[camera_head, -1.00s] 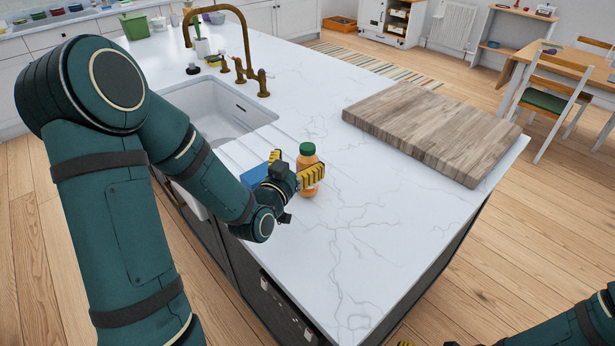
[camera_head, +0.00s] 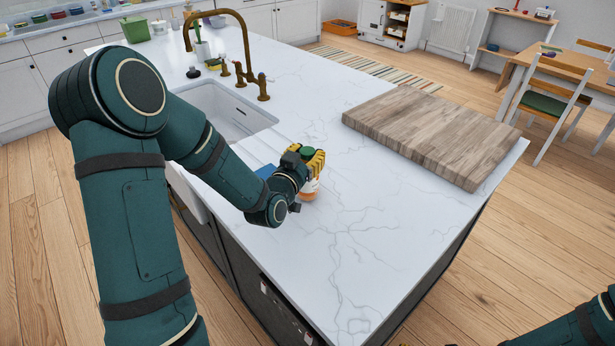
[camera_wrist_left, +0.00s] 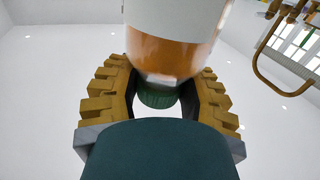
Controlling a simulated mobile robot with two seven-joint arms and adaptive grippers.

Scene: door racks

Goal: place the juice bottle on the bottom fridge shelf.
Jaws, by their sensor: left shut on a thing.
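The juice bottle (camera_head: 309,188) has orange juice, a pale label and a green cap. It stands on the white marble island, partly hidden behind my left gripper (camera_head: 312,162) in the head view. My left gripper is shut on the bottle near its top. In the left wrist view the yellow fingers (camera_wrist_left: 157,92) lie on both sides of the bottle (camera_wrist_left: 172,50), with the green cap between them. No fridge shelf is in view.
A wooden cutting board (camera_head: 433,134) lies on the island to the right. The sink (camera_head: 225,112) with a brass faucet (camera_head: 248,50) is to the left. A blue object (camera_head: 266,171) is partly hidden behind the gripper. Clear marble (camera_head: 370,235) lies in front of the board.

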